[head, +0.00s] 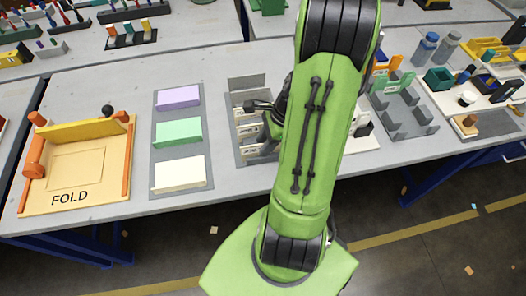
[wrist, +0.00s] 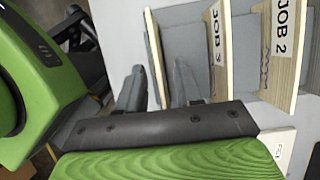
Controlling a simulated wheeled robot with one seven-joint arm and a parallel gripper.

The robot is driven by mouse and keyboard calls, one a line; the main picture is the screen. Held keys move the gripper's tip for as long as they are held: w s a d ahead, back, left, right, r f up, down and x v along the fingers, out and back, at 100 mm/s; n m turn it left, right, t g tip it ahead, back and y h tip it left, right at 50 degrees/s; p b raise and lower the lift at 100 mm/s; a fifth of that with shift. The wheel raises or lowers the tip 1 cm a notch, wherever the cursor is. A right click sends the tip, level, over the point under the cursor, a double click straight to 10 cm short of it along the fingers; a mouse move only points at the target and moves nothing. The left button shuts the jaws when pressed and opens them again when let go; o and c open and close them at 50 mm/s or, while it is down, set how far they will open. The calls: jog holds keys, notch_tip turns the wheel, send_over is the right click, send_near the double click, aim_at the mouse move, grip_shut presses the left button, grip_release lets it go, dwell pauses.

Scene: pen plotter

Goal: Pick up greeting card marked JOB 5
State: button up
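A grey rack (head: 238,100) on the table holds a row of upright wooden boards with JOB labels, too small to read surely in the head view. The wrist view shows boards marked JOB 3 (wrist: 216,45) and JOB 2 (wrist: 285,45). My gripper (wrist: 157,85) is low at the rack, its two dark fingers apart on either side of another pale board edge (wrist: 154,50). That board's label is hidden, and a gap shows beside the fingers. No card marked JOB 5 can be made out. My gripper (head: 262,125) is partly hidden by my arm in the head view.
Left of the rack, a grey tray (head: 209,174) holds purple, green and cream card stacks. A wooden FOLD board (head: 105,195) with a yellow flap is at far left. A grey fixture (head: 405,118) and a bottle tray stand right of my arm.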

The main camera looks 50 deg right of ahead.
jog(key=shift+f, duration=0.2)
dwell(0.4)
grip_shut()
